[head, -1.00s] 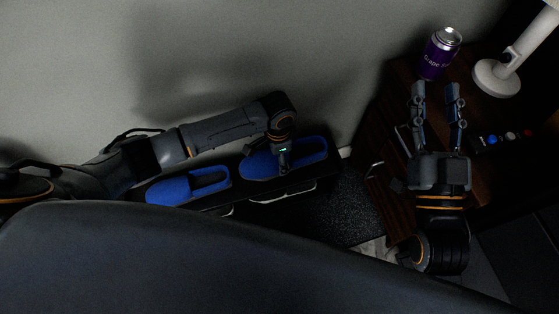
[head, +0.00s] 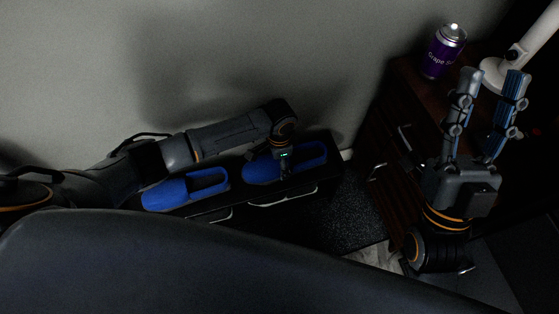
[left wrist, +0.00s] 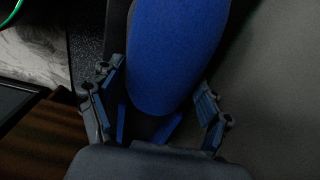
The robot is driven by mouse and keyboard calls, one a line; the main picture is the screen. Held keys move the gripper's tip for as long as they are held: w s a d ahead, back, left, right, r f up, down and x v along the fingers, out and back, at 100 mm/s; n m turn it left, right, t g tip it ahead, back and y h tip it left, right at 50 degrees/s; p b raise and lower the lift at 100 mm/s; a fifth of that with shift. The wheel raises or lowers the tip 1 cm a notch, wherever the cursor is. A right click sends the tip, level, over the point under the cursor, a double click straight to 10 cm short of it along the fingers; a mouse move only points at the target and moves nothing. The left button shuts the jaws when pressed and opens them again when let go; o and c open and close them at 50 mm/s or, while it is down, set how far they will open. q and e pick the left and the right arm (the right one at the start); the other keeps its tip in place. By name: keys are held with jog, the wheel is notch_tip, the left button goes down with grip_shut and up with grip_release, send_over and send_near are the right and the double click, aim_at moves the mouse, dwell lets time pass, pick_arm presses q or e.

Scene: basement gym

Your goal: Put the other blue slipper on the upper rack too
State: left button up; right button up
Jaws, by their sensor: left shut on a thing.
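Two blue slippers lie side by side on the top of a dark rack (head: 240,196) against the wall. The left slipper (head: 184,189) lies free. My left gripper (left wrist: 160,85) is shut on the right slipper (head: 308,157), with a finger on either side of its rounded blue end (left wrist: 178,55) in the left wrist view. In the head view my wrist hides part of that slipper and the fingers. I cannot tell whether the slipper touches the rack. My right gripper (head: 494,78) is open and empty, raised above the wooden cabinet at the right.
A purple can (head: 442,52) and a white lamp (head: 503,74) stand on the wooden cabinet (head: 405,75), close to my right gripper. Pale edges of other items show below the rack top. A dark speckled floor patch (head: 355,215) lies between rack and cabinet.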

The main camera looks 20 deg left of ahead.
pick_arm(q)
jog(key=o, duration=1.2)
jog(key=shift+f, duration=0.1)
